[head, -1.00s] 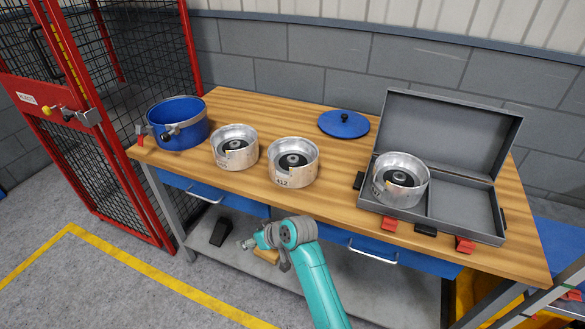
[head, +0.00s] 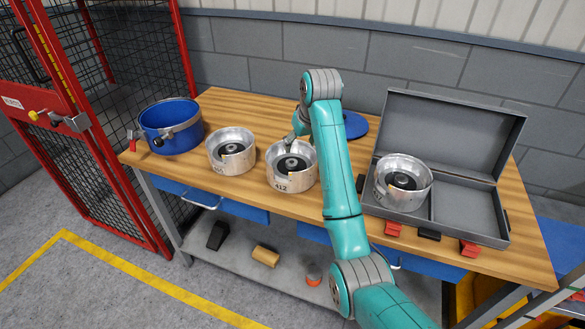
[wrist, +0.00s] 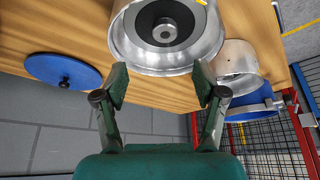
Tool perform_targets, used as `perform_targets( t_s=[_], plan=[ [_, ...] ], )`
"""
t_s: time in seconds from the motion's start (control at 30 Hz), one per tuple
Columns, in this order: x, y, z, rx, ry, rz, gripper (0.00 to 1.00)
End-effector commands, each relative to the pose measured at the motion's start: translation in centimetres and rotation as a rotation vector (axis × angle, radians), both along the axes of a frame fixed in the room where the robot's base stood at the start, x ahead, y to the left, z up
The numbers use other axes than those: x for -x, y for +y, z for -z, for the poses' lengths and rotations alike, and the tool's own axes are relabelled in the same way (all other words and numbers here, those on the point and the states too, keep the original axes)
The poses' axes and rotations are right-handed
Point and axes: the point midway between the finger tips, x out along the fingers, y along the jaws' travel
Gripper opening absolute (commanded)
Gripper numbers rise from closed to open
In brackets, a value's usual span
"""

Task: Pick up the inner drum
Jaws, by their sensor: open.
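Three silver drums with dark hubs are in the head view. One marked 412 (head: 292,182) stands on the bench, one (head: 231,165) stands to its left, and one (head: 403,196) sits in the left compartment of the open grey case. I cannot tell which is called the inner drum. My gripper (head: 292,138) is at the back rim of drum 412, partly hidden by my arm. In the wrist view, my gripper (wrist: 162,82) is open, with its fingers spread at the near rim of a silver drum (wrist: 170,69). Nothing is held.
A blue drum with a clamp ring (head: 170,142) stands at the bench's left end. A blue lid (head: 355,124) lies behind my arm. The grey case (head: 460,214) has its lid up. A red mesh cage (head: 90,130) stands left. Small items lie on the lower shelf (head: 285,262).

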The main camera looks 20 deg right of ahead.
Motion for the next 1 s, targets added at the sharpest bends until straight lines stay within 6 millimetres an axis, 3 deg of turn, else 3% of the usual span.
perform_targets(
  t_s=[0.2, 0.47, 0.7, 1.0],
  plan=[
    [-1.2, 0.3, 3.2, -0.001, 0.003, -0.003, 0.70],
    [-1.9, 0.6, 4.8, -0.001, 0.000, -0.005, 0.70],
    [-2.8, 1.5, 7.9, -0.001, 0.003, -0.005, 0.70],
    [-3.5, 1.5, 9.3, -0.001, -0.001, -0.005, 0.70]
  ],
)
